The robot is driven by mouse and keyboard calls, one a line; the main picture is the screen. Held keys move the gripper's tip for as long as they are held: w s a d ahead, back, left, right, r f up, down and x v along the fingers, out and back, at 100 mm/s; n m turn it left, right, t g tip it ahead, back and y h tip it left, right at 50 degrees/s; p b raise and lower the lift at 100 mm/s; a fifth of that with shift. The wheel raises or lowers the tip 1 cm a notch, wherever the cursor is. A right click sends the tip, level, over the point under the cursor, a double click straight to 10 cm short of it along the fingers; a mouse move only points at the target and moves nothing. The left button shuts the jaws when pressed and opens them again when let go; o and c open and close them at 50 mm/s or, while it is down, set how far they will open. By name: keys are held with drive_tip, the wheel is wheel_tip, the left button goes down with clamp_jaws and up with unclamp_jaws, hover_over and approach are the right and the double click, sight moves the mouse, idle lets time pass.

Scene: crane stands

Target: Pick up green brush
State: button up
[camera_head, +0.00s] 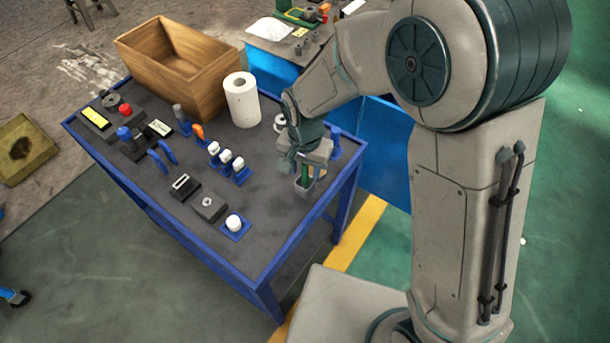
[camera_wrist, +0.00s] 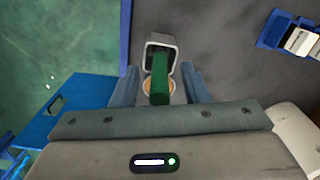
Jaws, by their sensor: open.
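The green brush (camera_wrist: 160,78) stands in a small grey square holder (camera_wrist: 160,40) at the right edge of the table; in the head view the brush (camera_head: 305,174) shows as a small green strip under my gripper. My gripper (camera_head: 306,172) is over the holder, with its jaws pointing down. In the wrist view my gripper (camera_wrist: 160,85) is open, with one finger on each side of the brush and gaps between them. The brush's lower end inside the holder is hidden.
The grey table (camera_head: 270,215) with blue edges also holds a wooden box (camera_head: 165,75), a paper towel roll (camera_head: 242,100), and several small tools and blue-based holders. A white round item on a blue base (camera_head: 234,223) sits near the front edge. The front right of the tabletop is mostly clear.

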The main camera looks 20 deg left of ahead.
wheel_tip(320, 180, down, 2)
clamp_jaws()
idle(0.4)
